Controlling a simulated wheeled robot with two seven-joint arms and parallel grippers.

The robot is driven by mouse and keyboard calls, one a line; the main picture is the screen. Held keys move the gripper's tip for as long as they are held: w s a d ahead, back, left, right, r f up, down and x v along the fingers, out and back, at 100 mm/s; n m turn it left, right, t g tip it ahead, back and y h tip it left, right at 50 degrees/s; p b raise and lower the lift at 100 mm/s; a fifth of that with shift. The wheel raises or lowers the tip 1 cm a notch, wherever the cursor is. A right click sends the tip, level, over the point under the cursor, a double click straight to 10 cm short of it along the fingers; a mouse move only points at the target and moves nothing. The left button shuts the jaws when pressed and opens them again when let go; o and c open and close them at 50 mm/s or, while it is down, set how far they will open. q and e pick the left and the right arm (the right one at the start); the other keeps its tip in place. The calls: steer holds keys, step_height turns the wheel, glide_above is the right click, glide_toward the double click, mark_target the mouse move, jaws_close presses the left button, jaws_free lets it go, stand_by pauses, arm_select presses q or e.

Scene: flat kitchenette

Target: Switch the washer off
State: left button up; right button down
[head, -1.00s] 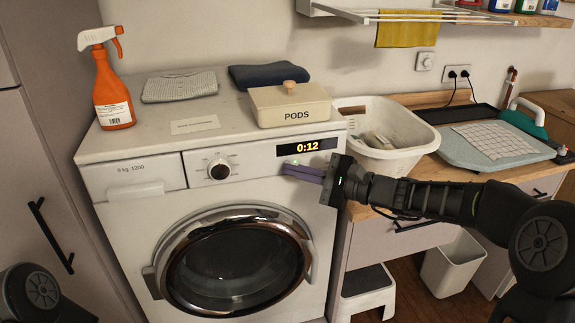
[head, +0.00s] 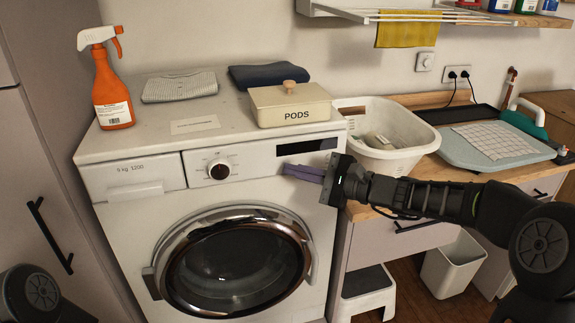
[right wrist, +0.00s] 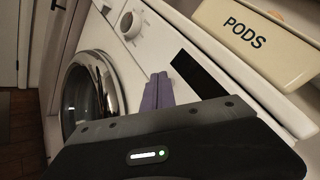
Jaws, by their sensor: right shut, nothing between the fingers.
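The white washer (head: 130,212) stands in the middle left of the head view, its round door closed. Its display (head: 306,146) is dark; it also shows as a dark strip in the right wrist view (right wrist: 198,73). The dial (head: 219,170) is left of the display. My right gripper (head: 287,168) is shut and empty, its purple fingertips at the control panel just below the display's left part. The fingers also show in the right wrist view (right wrist: 157,92). They hide the panel spot behind them, and I cannot tell whether they touch it. My left gripper is out of view.
On the washer top are a spray bottle (head: 112,88), folded cloths (head: 180,87) and a PODS box (head: 290,106). A white laundry basket (head: 388,158) and an ironing board (head: 480,150) are on the counter to the right.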

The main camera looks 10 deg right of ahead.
steer(key=shift+s, duration=0.5)
steer(key=shift+s+b, duration=0.1)
steer(key=shift+b, duration=0.2)
steer(key=s, duration=0.2)
steer(key=s+b, duration=0.2)
steer(key=s, duration=0.1)
steer(key=shift+s+d, duration=0.25)
steer(key=shift+s, duration=0.1)
stand_by(1.5)
